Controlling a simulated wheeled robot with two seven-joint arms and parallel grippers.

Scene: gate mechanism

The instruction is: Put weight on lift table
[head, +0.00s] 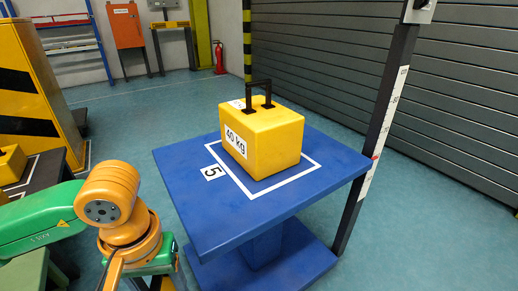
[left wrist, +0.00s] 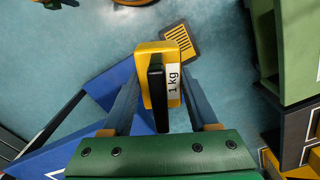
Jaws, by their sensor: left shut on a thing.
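The blue lift table (head: 185,170) stands in the middle of the head view, with a white square outline and a "5" label on its top. A yellow weight marked "40 kg" (head: 270,140) with a black handle sits upright inside the outline. In the left wrist view my left gripper (left wrist: 158,90) is shut on a small yellow weight marked "1 kg" (left wrist: 173,80), at its black handle. The weight hangs clear of the floor, and the blue table (left wrist: 60,142) shows to its left there. In the head view my left arm is left of the table; its fingers are hidden or out of frame.
A dark post with a white scale (head: 378,135) rises at the table's right side. A yellow block with black stripes (head: 35,85) stands at the left, with another yellow weight (head: 12,163) in front of it. The floor behind the table is clear.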

